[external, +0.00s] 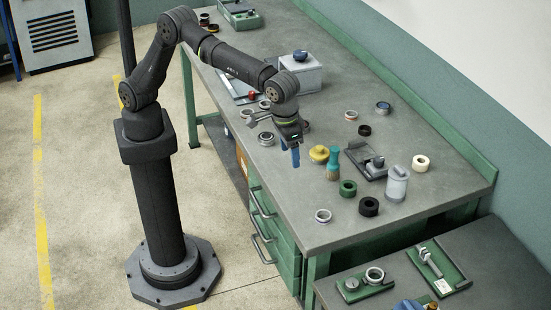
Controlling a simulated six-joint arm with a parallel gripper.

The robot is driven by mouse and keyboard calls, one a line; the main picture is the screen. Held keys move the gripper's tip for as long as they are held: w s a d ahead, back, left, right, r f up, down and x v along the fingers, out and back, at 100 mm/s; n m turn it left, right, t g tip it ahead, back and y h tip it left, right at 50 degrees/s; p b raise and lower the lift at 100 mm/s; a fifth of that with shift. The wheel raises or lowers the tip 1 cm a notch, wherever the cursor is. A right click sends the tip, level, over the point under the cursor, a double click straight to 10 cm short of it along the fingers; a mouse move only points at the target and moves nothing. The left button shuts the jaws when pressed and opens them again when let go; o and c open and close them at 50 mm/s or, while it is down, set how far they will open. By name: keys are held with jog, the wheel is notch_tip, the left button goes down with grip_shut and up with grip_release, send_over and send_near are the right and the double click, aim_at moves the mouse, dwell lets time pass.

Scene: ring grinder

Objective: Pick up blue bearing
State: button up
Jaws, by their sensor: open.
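My gripper (295,160) points down over the workbench, near its front edge, with its blue fingers showing. It is open, and I see nothing held between the fingers. Two metal rings look bluish: one ring (383,108) lies at the back of the bench, right of the gripper. The other ring (323,216) lies near the front right corner, below the gripper in the picture. Both lie flat and apart from the gripper. I cannot tell for sure which is the blue bearing.
A yellow part (319,154), a teal-handled brush (333,163), a green ring (348,188), a black ring (369,207), a grey canister (396,184) and a dark fixture (366,160) crowd the right side. A grey box (303,75) stands behind my forearm. A grey ring (266,139) lies left.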

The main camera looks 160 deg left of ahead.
jog(key=o, duration=0.4)
jog(key=s+a+y, duration=0.1)
jog(key=s+a, duration=0.5)
jog(key=a, duration=0.5)
jog(key=s+a+f+m+t+y, duration=0.1)
jog(key=s+a, duration=0.6)
jog(key=a, duration=0.4)
jog(key=s+a+y, duration=0.1)
jog(key=s+a, duration=0.5)
jog(key=a, duration=0.5)
jog(key=s+a+m+y, duration=0.1)
jog(key=s+a, duration=1)
jog(key=s, duration=0.5)
send_near(383, 106)
jog(key=shift+s+a+f, duration=0.1)
jog(key=shift+a+f, duration=0.25)
jog(key=shift+f, duration=0.2)
jog(key=shift+s+a+f, duration=0.15)
jog(key=shift+a+f, duration=0.15)
jog(key=shift+f, duration=0.3)
jog(key=shift+x, duration=2.3)
jog(key=shift+w+a+f, duration=0.3)
jog(key=shift+a+f, duration=0.05)
jog(key=shift+f, duration=0.35)
